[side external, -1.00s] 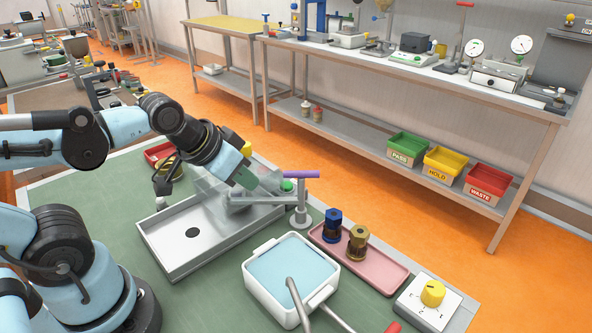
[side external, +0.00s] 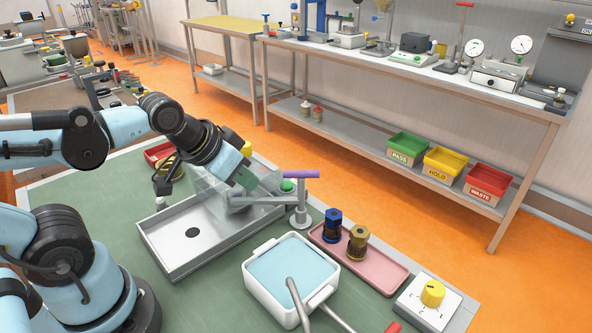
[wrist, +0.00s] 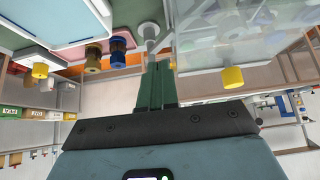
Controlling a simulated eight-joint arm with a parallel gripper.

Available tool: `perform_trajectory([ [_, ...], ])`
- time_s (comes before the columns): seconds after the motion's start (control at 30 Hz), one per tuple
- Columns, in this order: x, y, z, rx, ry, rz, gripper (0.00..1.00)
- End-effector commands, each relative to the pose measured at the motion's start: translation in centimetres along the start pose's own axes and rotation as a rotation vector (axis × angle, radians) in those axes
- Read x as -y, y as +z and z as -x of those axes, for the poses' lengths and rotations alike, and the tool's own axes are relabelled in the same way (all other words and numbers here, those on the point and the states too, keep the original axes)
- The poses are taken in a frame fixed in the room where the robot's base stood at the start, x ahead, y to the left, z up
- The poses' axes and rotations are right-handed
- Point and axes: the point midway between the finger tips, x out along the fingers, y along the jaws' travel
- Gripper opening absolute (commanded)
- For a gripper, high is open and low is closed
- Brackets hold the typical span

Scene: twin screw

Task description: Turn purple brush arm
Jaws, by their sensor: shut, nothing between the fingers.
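The brush arm has a purple handle (side external: 301,174) above a grey post (side external: 299,203), with a grey bar running left from it toward the clear housing. My gripper (side external: 245,178) is shut and empty, left of the purple handle and apart from it, by the clear housing (side external: 210,190) over the metal tray. In the wrist view my green fingers (wrist: 159,68) are together, pointing toward a pale post (wrist: 150,32). The purple handle cannot be made out in the wrist view. The clear housing (wrist: 225,50) fills its upper right.
The metal tray (side external: 165,262) lies under the housing. A pink tray (side external: 385,275) holds blue and brass fittings. A white tub (side external: 255,293) with blue inside and a yellow knob (side external: 433,292) stand in front.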

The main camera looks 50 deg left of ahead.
Motion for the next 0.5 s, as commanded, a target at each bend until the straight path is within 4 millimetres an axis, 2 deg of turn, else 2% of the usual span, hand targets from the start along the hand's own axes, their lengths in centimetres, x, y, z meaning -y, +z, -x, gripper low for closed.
perform_trajectory([
  [0.1,0.0,0.0,0.0,0.0,0.0,0.0,0.0],
  [0.27,-0.1,-0.4,0.2,0.011,0.0,-0.018,0.23],
  [0.4,-0.5,-2.3,0.9,0.067,-0.001,-0.105,0.42],
  [0.5,-1.0,-4.6,1.7,0.144,0.001,-0.223,0.42],
])
